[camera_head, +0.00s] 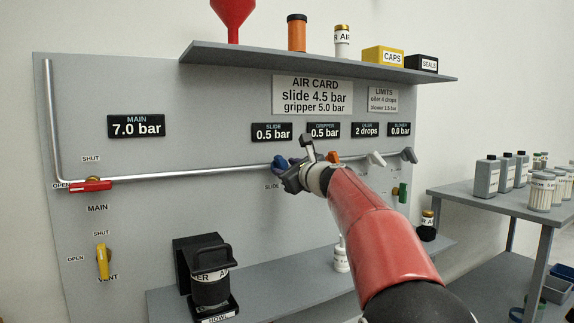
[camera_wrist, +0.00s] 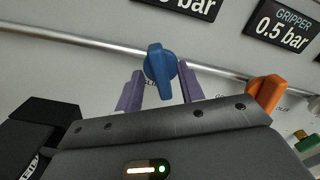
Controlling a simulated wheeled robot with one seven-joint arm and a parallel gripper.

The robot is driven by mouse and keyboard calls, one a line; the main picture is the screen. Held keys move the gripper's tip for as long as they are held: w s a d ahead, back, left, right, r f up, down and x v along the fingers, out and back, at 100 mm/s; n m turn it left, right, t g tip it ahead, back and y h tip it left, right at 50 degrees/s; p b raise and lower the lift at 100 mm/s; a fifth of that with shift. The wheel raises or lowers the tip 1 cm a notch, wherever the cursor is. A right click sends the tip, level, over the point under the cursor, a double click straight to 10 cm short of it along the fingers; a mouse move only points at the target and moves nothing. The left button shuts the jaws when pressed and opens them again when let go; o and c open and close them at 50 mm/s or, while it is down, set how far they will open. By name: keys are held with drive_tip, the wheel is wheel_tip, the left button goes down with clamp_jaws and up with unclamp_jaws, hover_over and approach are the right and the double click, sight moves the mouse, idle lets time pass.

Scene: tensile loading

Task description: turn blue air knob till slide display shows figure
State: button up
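The blue air knob (camera_head: 279,163) sits on the pipe under the slide display (camera_head: 272,132), which reads 0.5 bar. The air card (camera_head: 312,95) reads slide 4.5 bar, gripper 5.0 bar. My gripper (camera_head: 290,172) is at the blue knob, partly covering it in the head view. In the wrist view the blue knob (camera_wrist: 161,66) stands between the two purple fingertips of my gripper (camera_wrist: 160,80). The fingers are apart, with wall showing between them and the knob's lower part. Whether either fingertip touches the knob is hard to tell.
An orange knob (camera_wrist: 267,92) is close on the right, under the gripper display (camera_head: 323,130). A red main handle (camera_head: 90,185) is at the left. A shelf (camera_head: 320,63) is above; a black bowl unit (camera_head: 208,275) is lower left.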

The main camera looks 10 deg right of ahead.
drive_tip(key=shift+w, duration=0.3)
clamp_jaws()
drive_tip(key=shift+f, duration=0.1)
